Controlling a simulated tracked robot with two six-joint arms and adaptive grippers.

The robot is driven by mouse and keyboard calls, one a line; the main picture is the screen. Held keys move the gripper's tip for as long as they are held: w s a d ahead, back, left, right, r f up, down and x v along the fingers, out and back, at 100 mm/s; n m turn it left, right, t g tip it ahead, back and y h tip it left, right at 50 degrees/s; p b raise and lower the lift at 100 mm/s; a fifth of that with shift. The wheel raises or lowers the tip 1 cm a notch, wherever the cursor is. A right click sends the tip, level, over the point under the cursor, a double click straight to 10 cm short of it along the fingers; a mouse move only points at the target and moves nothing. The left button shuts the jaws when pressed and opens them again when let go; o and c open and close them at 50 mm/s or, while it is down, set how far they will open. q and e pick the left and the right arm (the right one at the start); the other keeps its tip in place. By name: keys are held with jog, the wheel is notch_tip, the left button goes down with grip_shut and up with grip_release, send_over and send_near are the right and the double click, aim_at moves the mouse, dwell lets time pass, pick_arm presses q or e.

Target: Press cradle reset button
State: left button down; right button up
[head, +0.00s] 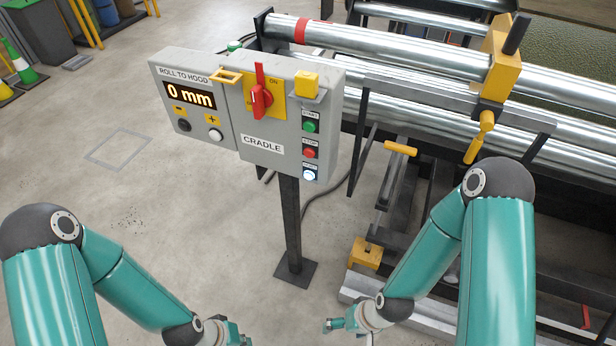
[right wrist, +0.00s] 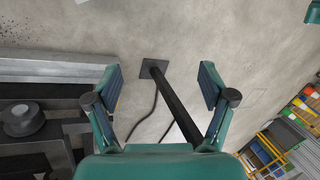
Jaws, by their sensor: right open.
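The grey cradle control box (head: 240,155) stands on a dark post. On its right side are a green start button (head: 310,127), a red stop button (head: 309,153) and, lowest, a white button (head: 309,175) that looks lit; its small label is hard to read. My right gripper (head: 338,325) is low, below and right of the box, apart from the buttons. In the right wrist view it is open and empty (right wrist: 160,72), with the dark post (right wrist: 178,100) beyond its fingers. My left gripper (head: 238,335) is cut by the bottom edge, its fingers not clear.
The box also has a red rotary switch (head: 262,98) and a display reading 0 mm (head: 190,95). Right of it is the machine with steel rollers (head: 400,55) and a yellow clamp handle (head: 482,135). Bare floor (head: 90,190) lies left.

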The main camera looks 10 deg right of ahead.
grip_shut()
dwell(1.4)
